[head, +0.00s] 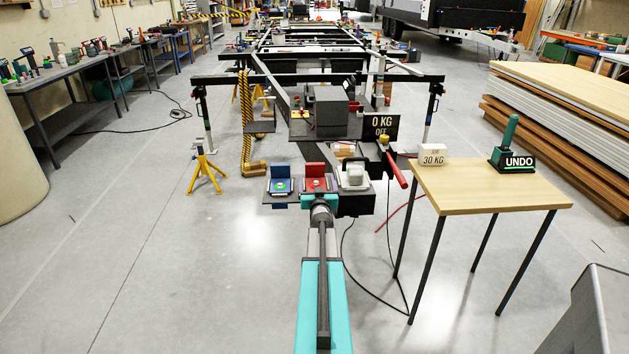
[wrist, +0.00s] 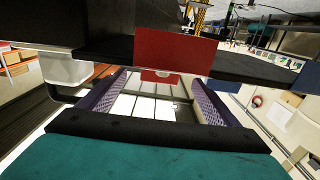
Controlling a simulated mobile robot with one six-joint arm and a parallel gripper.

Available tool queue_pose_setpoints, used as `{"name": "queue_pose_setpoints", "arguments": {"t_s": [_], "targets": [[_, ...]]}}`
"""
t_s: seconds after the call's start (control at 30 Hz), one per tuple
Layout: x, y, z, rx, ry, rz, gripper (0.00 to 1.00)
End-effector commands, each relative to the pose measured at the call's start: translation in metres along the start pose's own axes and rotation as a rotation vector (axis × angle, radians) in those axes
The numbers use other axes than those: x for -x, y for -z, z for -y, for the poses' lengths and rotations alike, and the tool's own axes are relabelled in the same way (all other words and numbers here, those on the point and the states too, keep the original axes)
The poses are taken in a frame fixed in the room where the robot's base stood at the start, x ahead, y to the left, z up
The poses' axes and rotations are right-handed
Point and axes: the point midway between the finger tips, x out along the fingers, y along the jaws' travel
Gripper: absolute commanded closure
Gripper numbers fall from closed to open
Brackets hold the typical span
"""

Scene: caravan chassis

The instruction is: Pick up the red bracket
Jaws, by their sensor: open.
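The red bracket (head: 316,170) sits on a dark shelf at the near end of the chassis, between a blue bracket (head: 281,186) and a white box-like item (head: 354,172). In the wrist view its red plate (wrist: 172,50) hangs at the shelf edge, ahead of and between the fingers. My gripper (head: 319,200) is right in front of the red bracket and hides its lower part in the head view. In the wrist view my gripper (wrist: 160,79) is open, its purple-lined fingers apart with nothing clamped between them. I cannot tell whether a finger touches the bracket.
A wooden table (head: 484,187) at right carries a "30 KG" block (head: 432,154) and a green UNDO handle (head: 510,134). A red-handled lever (head: 396,170) is right of the shelf. A yellow stand (head: 205,172) is at left. The floor between is mostly clear.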

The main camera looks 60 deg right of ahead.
Motion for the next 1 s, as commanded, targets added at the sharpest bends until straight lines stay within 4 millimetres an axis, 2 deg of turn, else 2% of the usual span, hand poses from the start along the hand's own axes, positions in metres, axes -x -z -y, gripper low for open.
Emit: {"name": "queue_pose_setpoints", "arguments": {"t_s": [0.6,1.0], "targets": [[-0.046,-0.003,0.0,0.0,-0.001,0.0,0.16],[-0.049,-0.003,-0.001,0.0,-0.002,0.0,0.16]]}}
